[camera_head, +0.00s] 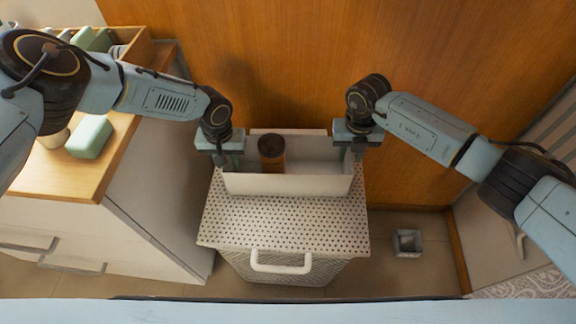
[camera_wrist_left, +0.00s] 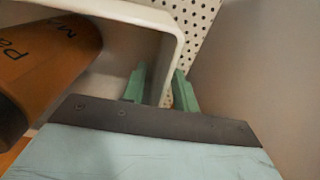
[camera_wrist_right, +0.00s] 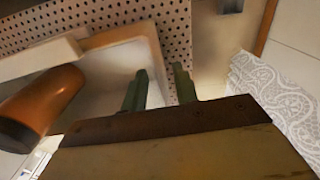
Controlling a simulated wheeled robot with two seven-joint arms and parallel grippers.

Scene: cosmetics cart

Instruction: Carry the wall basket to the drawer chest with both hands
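The wall basket (camera_head: 290,184) is a long white open-topped box near the wooden wall, at the back of a dotted hamper's top. A brown bottle with a dark cap (camera_head: 271,155) stands inside it. My left gripper (camera_head: 228,162) is at the basket's left end; the left wrist view shows its green fingers (camera_wrist_left: 160,88) open on either side of the end wall. My right gripper (camera_head: 354,154) is at the right end; its fingers (camera_wrist_right: 160,88) also straddle the end wall with a gap. The drawer chest (camera_head: 158,195), white with a wooden top, is at the left.
The hamper (camera_head: 285,222) has a white front handle. A soft green block (camera_head: 90,137) and other green items lie on the chest's wooden top, which has a raised edge. A small grey container (camera_head: 407,242) stands on the floor at the right.

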